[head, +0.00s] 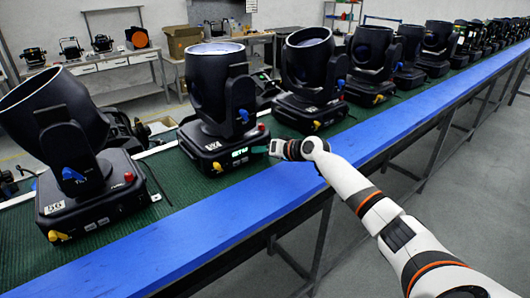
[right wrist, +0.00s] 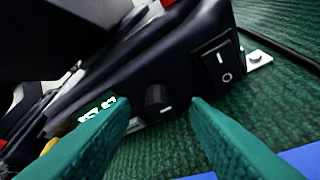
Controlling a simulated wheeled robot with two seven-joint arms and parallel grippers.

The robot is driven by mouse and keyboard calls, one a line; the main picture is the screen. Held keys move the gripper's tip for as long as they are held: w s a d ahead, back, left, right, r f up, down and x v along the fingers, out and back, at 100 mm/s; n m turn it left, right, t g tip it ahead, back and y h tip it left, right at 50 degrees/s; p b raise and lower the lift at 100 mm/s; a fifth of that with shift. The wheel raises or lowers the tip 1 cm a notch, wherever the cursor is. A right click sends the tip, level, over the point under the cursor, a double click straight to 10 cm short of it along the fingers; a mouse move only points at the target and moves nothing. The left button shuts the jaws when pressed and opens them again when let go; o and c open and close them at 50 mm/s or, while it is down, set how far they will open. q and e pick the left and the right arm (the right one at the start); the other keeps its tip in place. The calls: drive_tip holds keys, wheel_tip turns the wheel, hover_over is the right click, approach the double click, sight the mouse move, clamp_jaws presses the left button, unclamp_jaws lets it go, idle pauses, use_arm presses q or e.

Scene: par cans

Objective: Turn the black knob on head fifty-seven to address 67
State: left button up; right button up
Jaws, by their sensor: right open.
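The black moving head (head: 218,95) in the middle of the line has a white label (head: 213,146) that is hard to read. Its front panel carries a lit green display (head: 240,155). In the right wrist view the black knob (right wrist: 157,99) sits on the panel between the display (right wrist: 98,110) and a rocker switch. The display is partly covered by a finger; its digits look like 67. My right gripper (head: 262,149) is open in front of this panel. In the right wrist view its green fingertips (right wrist: 161,107) stand either side of the knob, apparently apart from it. My left gripper is out of view.
A black rocker switch (right wrist: 218,62) lies right of the knob. Another head (head: 75,160), labelled 56, stands to the left, and one (head: 308,80) to the right. More follow along the green bench top (head: 195,195). A blue edge strip (head: 230,222) runs along its front.

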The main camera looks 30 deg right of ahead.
drive_tip(key=shift+s, duration=0.1)
drive_tip(key=b+v, duration=0.2)
drive_tip(key=v, duration=1)
drive_tip(key=shift+f, duration=0.1)
